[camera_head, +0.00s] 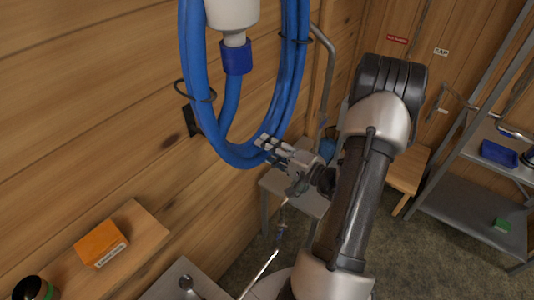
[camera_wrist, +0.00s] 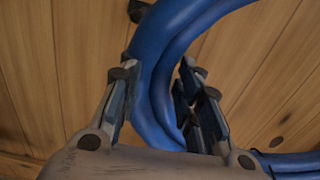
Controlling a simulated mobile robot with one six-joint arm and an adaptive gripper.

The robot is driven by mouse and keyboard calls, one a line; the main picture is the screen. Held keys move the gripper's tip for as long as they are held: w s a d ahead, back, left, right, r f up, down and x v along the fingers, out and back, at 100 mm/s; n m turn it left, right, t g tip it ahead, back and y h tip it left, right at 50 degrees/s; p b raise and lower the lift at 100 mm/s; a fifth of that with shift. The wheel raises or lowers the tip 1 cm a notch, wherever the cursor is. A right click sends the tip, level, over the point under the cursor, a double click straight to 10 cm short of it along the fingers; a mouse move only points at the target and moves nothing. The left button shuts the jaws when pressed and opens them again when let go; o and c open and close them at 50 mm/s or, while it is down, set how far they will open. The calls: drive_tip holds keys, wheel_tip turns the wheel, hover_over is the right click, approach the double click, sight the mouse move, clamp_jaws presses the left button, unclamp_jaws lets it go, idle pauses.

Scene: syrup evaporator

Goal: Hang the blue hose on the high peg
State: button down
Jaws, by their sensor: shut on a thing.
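The blue hose (camera_head: 201,110) is a coil of several loops. It hangs down from the top edge of the head view in front of the wood wall, with its upper part out of frame. My gripper (camera_head: 268,146) is at the lower right of the coil. In the wrist view the hose (camera_wrist: 180,25) passes between the two fingers of my gripper (camera_wrist: 157,80), which is shut on it. A dark fitting (camera_head: 192,120) is on the wall just left of the coil; I cannot tell whether it is a peg. The high peg is not clearly seen.
A white part with a blue collar (camera_head: 236,57) hangs inside the coil. A wood shelf (camera_head: 150,222) with an orange box (camera_head: 101,243) is at lower left. A grey stool (camera_head: 275,184) stands below the gripper. A metal rack (camera_head: 450,195) is at right.

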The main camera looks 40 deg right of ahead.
drive_tip(key=shift+r, duration=1.2)
wheel_tip(320, 180, up, 18)
drive_tip(key=shift+s+r, duration=0.25)
drive_tip(key=shift+w, duration=0.15)
drive_tip(key=shift+w+a+f+b, duration=0.1)
drive_tip(key=shift+w+a+b, duration=0.1)
drive_tip(key=shift+w+b, duration=1)
drive_tip(key=shift+w+a+f+b, duration=0.15)
drive_tip(key=shift+w+b, duration=0.5)
drive_tip(key=shift+w, duration=1.05)
drive_tip(key=shift+r, duration=0.15)
